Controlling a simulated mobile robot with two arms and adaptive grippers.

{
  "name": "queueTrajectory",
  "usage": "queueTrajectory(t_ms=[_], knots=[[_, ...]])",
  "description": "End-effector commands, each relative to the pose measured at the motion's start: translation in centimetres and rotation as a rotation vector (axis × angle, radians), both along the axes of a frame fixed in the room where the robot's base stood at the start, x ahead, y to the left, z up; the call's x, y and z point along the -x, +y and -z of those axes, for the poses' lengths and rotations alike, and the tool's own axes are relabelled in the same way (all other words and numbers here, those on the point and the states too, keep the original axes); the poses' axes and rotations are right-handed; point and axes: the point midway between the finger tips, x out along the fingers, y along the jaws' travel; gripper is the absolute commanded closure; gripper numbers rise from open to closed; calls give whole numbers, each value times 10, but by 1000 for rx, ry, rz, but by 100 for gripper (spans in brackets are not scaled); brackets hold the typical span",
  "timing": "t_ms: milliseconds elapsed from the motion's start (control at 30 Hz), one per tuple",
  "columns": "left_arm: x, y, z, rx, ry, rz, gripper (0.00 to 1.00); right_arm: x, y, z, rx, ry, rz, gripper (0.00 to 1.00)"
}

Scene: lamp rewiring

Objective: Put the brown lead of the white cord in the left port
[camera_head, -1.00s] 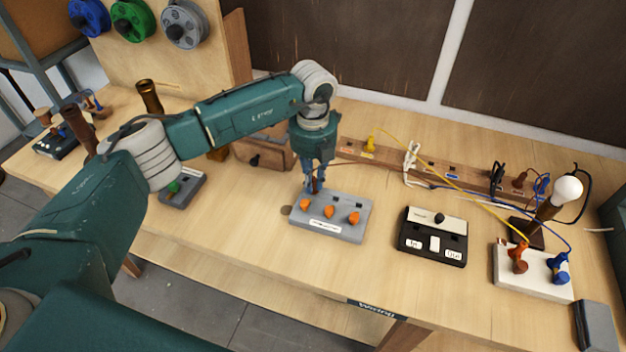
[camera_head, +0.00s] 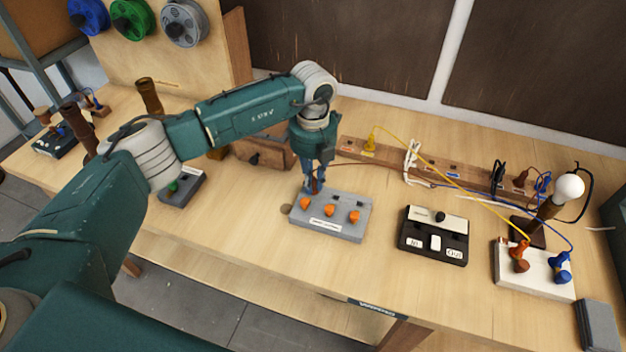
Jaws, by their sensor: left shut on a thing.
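My left gripper (camera_head: 315,188) points down over the left end of the grey connector block (camera_head: 343,228), which has several orange levers and dark ports along its back. The gripper is shut on the brown lead (camera_head: 316,182), of which a small brown part shows between the fingertips. The fingertips are at the block's back left port; I cannot tell whether the lead's tip is inside it. The white cord (camera_head: 411,158) lies bundled behind, at the wooden rail, and a thin brown wire runs from it towards the gripper. My right gripper is not in view.
A black switch box (camera_head: 433,236) stands right of the block. A white base (camera_head: 534,270) with orange and blue plugs and a lit bulb (camera_head: 569,188) are at the right. A wooden rail (camera_head: 453,169) runs behind. A small grey box (camera_head: 183,187) is at the left.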

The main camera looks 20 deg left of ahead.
Motion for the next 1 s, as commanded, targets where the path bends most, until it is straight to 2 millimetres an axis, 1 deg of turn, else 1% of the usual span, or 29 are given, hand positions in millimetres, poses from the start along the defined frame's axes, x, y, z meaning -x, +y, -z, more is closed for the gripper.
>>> queueTrajectory(t_ms=[267, 300, 367, 400, 667, 767, 867, 1000], knots=[[0, 0, 4, 0, 0, 0, 100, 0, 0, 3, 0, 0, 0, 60], [0, 0, 4, 0, 0, 0, 86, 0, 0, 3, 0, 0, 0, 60], [0, 0, 4, 0, 0, 0, 74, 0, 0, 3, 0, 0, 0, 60], [0, 0, 4, 0, 0, 0, 66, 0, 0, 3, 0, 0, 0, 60], [0, 0, 4, 0, 1, 0, 66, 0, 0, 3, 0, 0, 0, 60], [0, 0, 1, 0, 0, 0, 66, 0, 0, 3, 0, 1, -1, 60], [-1, 0, -9, 1, -2, 0, 66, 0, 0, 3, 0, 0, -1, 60], [-1, 0, -35, 0, -3, 1, 66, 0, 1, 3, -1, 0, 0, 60]])
